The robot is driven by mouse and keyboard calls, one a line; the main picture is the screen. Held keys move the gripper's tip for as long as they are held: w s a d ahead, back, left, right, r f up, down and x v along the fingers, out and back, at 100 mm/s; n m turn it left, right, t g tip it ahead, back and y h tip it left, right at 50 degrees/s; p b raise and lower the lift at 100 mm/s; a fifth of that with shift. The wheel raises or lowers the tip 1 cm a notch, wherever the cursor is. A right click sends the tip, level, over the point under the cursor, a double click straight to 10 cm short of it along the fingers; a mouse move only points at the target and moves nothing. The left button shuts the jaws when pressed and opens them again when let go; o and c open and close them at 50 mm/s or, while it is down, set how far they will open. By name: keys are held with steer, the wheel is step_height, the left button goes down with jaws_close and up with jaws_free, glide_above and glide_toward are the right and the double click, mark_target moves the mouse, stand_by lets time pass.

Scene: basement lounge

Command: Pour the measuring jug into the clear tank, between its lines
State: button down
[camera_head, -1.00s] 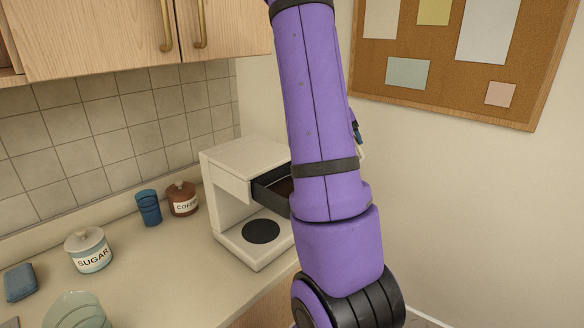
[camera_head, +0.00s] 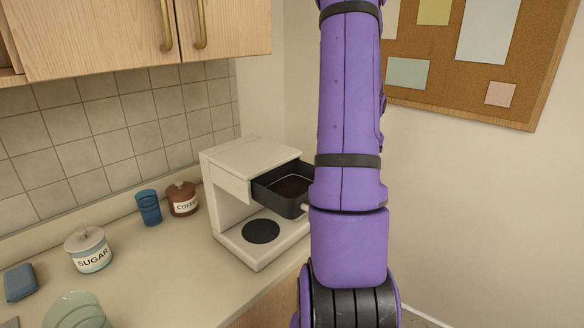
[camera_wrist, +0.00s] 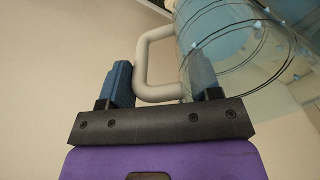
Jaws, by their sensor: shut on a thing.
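My gripper (camera_wrist: 158,85) shows in the wrist view with blue fingers either side of the pale handle of a clear jug, the measuring jug (camera_wrist: 232,60). It is shut on that handle. The jug's see-through wall and dark rim lines fill the upper right of that view; bluish patches show through it, and I cannot tell its liquid level. In the head view my arm hides the gripper and jug. I cannot make out the clear tank or its lines in either view.
A white coffee machine (camera_head: 222,205) stands on the counter (camera_head: 170,265), its black drawer (camera_head: 283,199) pulled out with brown contents. A blue cup (camera_head: 149,207), a coffee jar (camera_head: 182,199), a sugar jar (camera_head: 89,249), a blue block (camera_head: 20,283) and a greenish glass vessel (camera_head: 75,312) stand left.

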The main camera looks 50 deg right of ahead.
steer(key=shift+r, duration=2.5)
